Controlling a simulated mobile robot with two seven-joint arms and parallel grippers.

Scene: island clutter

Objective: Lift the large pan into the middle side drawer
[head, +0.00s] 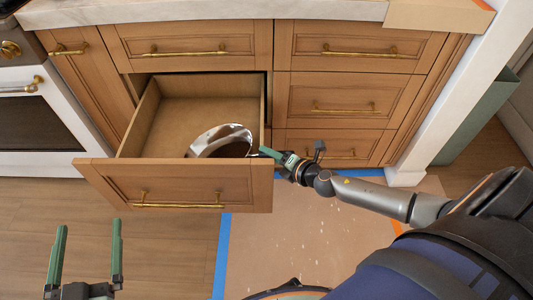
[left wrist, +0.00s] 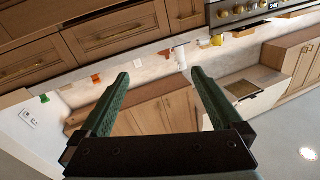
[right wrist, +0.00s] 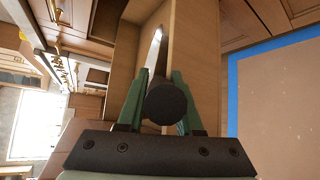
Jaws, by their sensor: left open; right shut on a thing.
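The large pan (head: 222,132) shows as a shiny metal rim with a dark inside, at the front right of the open drawer (head: 172,184). The front panel hides its lower part, and I cannot tell whether it rests on the drawer's floor. My right gripper (head: 272,153) is at the drawer's front right corner, shut on the pan's handle. In the right wrist view the handle's dark round end (right wrist: 167,103) sits between the fingers, and the pan (right wrist: 153,50) appears nearly edge-on. My left gripper (head: 88,228) is open and empty, in front of the drawer at lower left.
The closed drawers (head: 343,102) stand right of the open one, with brass handles. An oven (head: 40,135) is at the left. The countertop (head: 200,11) runs above. Brown floor covering (head: 310,230) edged with blue tape lies in front. The drawer's back left is empty.

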